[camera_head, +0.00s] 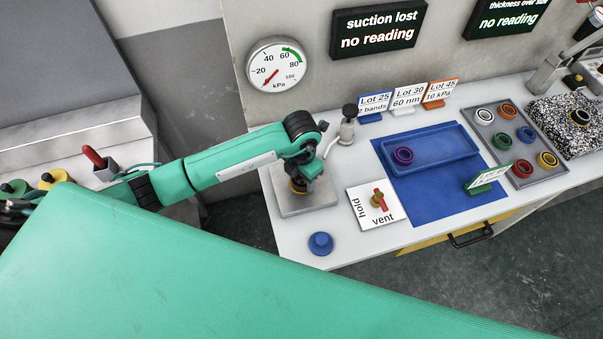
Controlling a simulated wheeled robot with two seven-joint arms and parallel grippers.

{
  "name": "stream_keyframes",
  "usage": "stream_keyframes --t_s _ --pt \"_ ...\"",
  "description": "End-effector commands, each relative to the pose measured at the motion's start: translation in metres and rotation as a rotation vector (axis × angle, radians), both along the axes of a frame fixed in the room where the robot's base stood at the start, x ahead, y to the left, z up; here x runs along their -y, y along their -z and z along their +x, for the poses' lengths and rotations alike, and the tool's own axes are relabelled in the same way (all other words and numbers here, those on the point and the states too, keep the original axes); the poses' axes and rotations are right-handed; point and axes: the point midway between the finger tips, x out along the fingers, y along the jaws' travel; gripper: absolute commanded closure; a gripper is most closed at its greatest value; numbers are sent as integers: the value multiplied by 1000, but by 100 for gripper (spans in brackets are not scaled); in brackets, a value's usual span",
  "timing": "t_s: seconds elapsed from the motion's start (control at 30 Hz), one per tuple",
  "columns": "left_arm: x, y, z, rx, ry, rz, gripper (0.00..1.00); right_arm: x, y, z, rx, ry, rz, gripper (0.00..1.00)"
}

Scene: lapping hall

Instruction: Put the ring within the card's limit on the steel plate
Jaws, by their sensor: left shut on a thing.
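My left gripper (301,180) points down over the steel plate (290,207) at the table's left end. It is shut on a small dark ring with an amber band (298,188), low over the plate; I cannot tell if the ring touches it. The gripper hides part of the ring. Three lot cards stand at the back: Lot 25 (375,102), "2 bands"; Lot 30 (407,95), "60 nm"; Lot 45 (440,92), "10 kPa". A green-based card (489,177) on the blue mat is too small to read. My right gripper is not in view.
A hold/vent valve (374,206) and blue knob (320,243) are near the plate. The gauge needle (270,80) points lower left; the screen (379,28) says "suction lost, no reading".

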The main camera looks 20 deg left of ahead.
Motion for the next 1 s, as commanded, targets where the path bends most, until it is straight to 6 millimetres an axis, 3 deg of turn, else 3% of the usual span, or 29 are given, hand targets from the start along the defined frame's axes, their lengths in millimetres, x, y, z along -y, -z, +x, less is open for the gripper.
stream_keyframes --t_s 0.3,0.33,0.43,0.83,1.0 --pt "0 4 0 1 0 0 69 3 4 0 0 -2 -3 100" --pt "0 4 0 1 0 0 43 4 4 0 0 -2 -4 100" --pt "0 3 0 1 0 0 23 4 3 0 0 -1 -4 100" --pt "0 -3 1 2 0 -1 23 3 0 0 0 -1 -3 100" --pt "0 -30 2 6 2 -2 23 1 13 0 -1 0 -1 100"
